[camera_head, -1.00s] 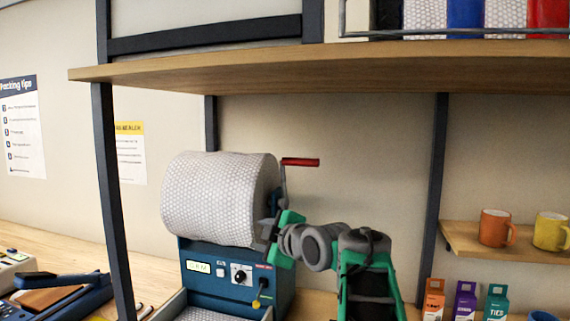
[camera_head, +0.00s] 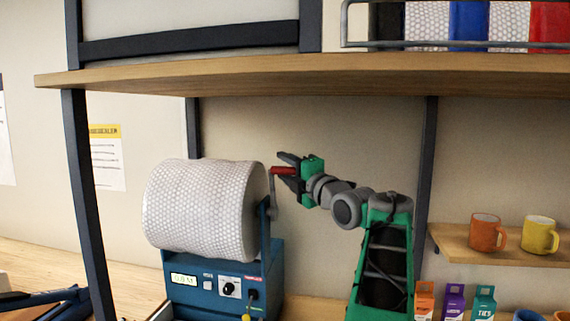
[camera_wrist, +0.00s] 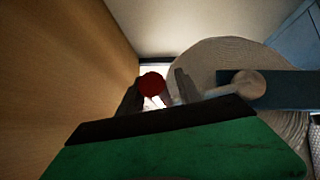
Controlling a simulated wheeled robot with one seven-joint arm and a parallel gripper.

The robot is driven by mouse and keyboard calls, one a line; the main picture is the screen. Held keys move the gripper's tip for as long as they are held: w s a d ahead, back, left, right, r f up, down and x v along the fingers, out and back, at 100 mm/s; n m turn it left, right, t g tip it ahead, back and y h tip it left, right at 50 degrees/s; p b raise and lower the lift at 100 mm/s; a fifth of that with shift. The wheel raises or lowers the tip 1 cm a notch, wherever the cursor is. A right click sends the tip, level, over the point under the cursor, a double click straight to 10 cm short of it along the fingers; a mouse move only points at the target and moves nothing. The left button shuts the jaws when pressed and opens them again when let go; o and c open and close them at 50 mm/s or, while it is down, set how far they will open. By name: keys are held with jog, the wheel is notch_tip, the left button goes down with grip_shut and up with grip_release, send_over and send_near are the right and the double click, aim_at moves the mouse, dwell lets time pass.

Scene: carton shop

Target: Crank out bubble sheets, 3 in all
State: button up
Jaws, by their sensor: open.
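The bubble-wrap roll (camera_head: 200,210) sits on the blue dispenser machine (camera_head: 222,285), which has a small display and a knob on its front. The crank arm (camera_head: 271,198) is on the roll's right side, with its red handle (camera_head: 283,171) at the top, pointing right. My gripper (camera_head: 284,171) is at the handle with its jaws open, one finger above and one below it. In the wrist view the round red handle end (camera_wrist: 153,84) shows between the two dark fingers, and the roll (camera_wrist: 215,58) is beyond to the right. Any cut sheet is out of view.
A wooden shelf (camera_head: 330,78) runs above the machine and my arm. A dark upright (camera_head: 88,190) stands at left. Small boxes (camera_head: 454,302) stand at lower right, below mugs (camera_head: 486,233) on a small shelf.

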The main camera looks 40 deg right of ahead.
grip_shut()
dwell(0.4)
jog(key=shift+f, duration=0.1)
dwell(0.9)
